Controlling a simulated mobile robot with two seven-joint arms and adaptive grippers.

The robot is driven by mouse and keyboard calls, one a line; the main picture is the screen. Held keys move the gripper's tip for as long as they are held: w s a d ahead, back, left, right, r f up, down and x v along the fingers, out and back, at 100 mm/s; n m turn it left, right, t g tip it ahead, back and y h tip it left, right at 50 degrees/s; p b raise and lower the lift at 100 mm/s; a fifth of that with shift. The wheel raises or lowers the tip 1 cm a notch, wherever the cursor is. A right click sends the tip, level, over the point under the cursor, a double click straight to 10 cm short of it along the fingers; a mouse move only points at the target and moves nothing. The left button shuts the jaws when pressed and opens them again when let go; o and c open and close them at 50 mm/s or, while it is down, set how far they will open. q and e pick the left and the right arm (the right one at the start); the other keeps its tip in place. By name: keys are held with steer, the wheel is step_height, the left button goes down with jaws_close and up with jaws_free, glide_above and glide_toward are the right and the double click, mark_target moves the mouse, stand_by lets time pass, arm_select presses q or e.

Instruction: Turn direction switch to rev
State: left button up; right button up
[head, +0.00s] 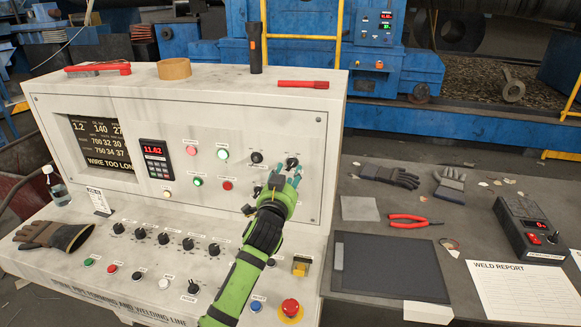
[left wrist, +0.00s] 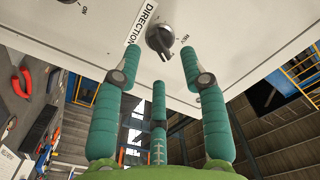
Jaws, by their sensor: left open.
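The direction switch (left wrist: 160,38) is a dark round knob with a raised grip on the pale panel, at the top middle of the left wrist view. A DIRECTION label (left wrist: 141,24) is on its left and a small REV mark on its right. Its exact setting is hard to tell. My left gripper (left wrist: 160,62) is open, with its teal fingers spread to either side of the knob and a third finger below. I cannot tell whether any touches it. In the head view my left gripper (head: 286,182) is at the panel's right part, partly hiding the knobs there. My right gripper is not in view.
The console panel (head: 110,115) carries another knob (head: 256,157), lit buttons and a keypad (head: 155,158) nearby. A row of knobs (head: 164,238) is on its sloped front. A flashlight (head: 255,50) stands on top. The right table holds red pliers (head: 408,220) and gloves (head: 390,176).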

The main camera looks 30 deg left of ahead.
mark_target(291, 164)
arm_select(q)
steer(key=shift+x, duration=1.2)
steer(key=shift+w+a+f, duration=0.1)
steer(key=shift+w+f, duration=0.05)
steer(key=shift+w, duration=0.2)
jaws_close()
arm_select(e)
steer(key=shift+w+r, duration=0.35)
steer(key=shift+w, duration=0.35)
